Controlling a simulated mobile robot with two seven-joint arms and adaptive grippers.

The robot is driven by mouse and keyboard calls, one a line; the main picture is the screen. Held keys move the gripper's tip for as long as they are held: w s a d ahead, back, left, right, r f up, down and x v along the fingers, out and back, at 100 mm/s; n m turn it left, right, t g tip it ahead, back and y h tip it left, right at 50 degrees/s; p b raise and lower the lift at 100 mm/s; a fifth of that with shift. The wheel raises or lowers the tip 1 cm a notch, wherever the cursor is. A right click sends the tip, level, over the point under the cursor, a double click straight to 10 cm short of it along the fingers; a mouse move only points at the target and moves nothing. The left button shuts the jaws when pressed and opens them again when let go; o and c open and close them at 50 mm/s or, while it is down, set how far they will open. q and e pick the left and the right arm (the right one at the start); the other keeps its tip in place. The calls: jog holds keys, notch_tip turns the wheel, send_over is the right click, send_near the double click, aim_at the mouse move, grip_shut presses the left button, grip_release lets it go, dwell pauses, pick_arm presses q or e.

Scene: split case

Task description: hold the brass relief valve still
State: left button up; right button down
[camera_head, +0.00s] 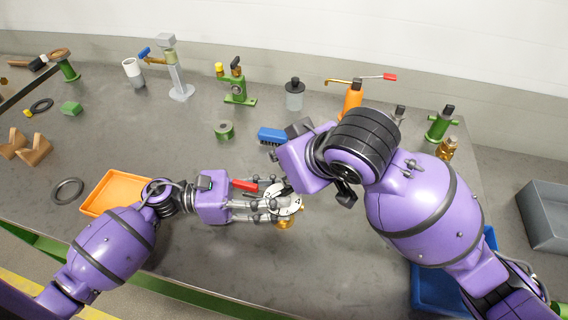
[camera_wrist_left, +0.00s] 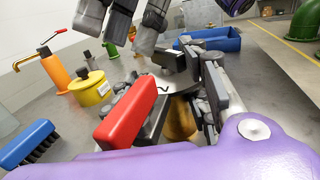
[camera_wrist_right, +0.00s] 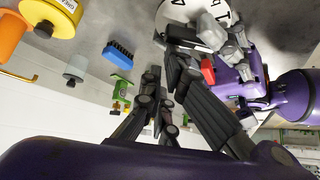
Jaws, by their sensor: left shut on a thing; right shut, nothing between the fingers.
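The brass relief valve (camera_head: 284,223) stands upright on the grey table, a brass body under a white marked disc (camera_head: 288,204). The brass also shows in the left wrist view (camera_wrist_left: 180,118). My left gripper (camera_head: 272,204) is shut on it from the left, and its fingers hide part of the body. A red bar (camera_wrist_left: 123,110) lies close by the left fingers. My right gripper (camera_wrist_right: 163,72) is shut and empty, above and beside the disc; its fingers also hang over it in the left wrist view (camera_wrist_left: 130,40). In the head view its own wrist hides its fingertips.
A blue brush (camera_head: 273,135) and a yellow can (camera_wrist_left: 90,88) stand behind the valve. An orange tray (camera_head: 108,203) is at left, a blue bin (camera_head: 428,290) at right. Several green fittings and an orange bottle (camera_head: 351,103) line the back. The table in front is clear.

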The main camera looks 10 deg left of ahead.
aim_at(285, 191)
jog(key=shift+s+d+f, duration=0.1)
jog(key=shift+d+f, duration=0.2)
jog(key=shift+d, duration=0.35)
dwell(1.7)
jog(key=shift+s+d+r, duration=0.2)
jog(key=shift+s+d, duration=0.1)
jog(key=shift+d, duration=0.25)
dwell(0.3)
jog(key=shift+a, duration=0.1)
dwell(0.4)
jog(key=shift+s+a, duration=0.15)
jog(key=shift+a, duration=0.55)
jog(key=shift+w, duration=0.35)
notch_tip(285, 191, up, 8)
jog(key=s, duration=0.3)
